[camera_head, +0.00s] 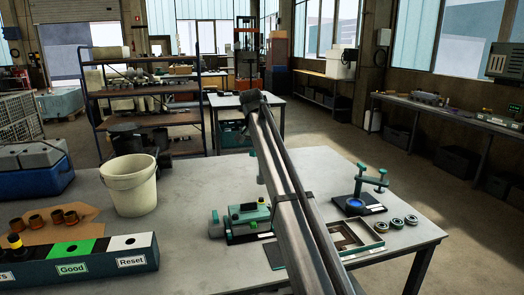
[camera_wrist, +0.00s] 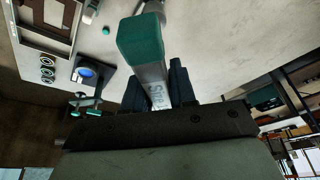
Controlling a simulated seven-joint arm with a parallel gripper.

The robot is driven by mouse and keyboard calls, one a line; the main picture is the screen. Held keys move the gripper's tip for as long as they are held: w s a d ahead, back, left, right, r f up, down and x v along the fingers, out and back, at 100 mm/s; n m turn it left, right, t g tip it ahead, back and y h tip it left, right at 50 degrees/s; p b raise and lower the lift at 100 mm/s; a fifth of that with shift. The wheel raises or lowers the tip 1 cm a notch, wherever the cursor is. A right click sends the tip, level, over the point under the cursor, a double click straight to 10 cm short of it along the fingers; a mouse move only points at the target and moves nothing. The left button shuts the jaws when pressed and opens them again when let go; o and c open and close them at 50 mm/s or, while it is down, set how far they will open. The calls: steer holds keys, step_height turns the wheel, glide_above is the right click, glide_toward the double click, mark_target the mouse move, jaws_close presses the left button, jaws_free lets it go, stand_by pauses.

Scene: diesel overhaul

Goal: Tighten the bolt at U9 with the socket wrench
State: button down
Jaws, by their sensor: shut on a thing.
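My gripper (camera_wrist: 158,98) is shut on a grey bar-like tool (camera_wrist: 155,75) with a thick teal end (camera_wrist: 141,38). The lettering on its grey side is partly hidden and seems to begin "Spa". I cannot tell whether it is the socket wrench. The tool is above the table, pointing away from the dark fingers. In the head view my arm crosses the middle and my gripper cannot be made out. A teal and grey fixture (camera_head: 243,222) stands on the table just left of the arm. No U9 label or bolt can be made out.
A stand with teal knobs and a blue disc (camera_head: 358,203), a shallow tray (camera_head: 378,241) and several metal rings (camera_head: 396,223) are at right. A white bucket (camera_head: 130,190), a brown sheet with bushings (camera_head: 75,238) and a button box (camera_head: 90,270) are at left. The table's back middle is fairly clear.

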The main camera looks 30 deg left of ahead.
mark_target(259, 175)
steer(key=n, duration=0.1)
steer(key=n+y, duration=0.1)
steer(key=n, duration=0.3)
steer(key=shift+a+f+y, duration=0.1)
steer(key=shift+f+y, duration=0.2)
steer(key=n, duration=0.1)
steer(key=n+g, duration=0.1)
steer(key=n, duration=0.1)
steer(key=n+y, duration=0.1)
steer(key=n, duration=0.1)
steer(key=shift+a+f, duration=0.1)
steer(key=shift+f, duration=0.25)
steer(key=n, duration=0.1)
steer(key=n+g, duration=0.1)
steer(key=n, duration=0.1)
steer(key=n+g+y, duration=0.1)
steer(key=n, duration=0.1)
steer(key=shift+s+a+f, duration=0.1)
steer(key=shift+s+f, duration=0.05)
steer(key=shift+f, duration=0.2)
steer(key=n, duration=0.2)
steer(key=n+g, duration=0.1)
steer(key=n, duration=0.2)
steer(key=shift+s+f+n+g, duration=0.15)
steer(key=shift+f+n+g, duration=0.2)
steer(key=shift+n+g, duration=0.05)
steer(key=shift+f, duration=1.7)
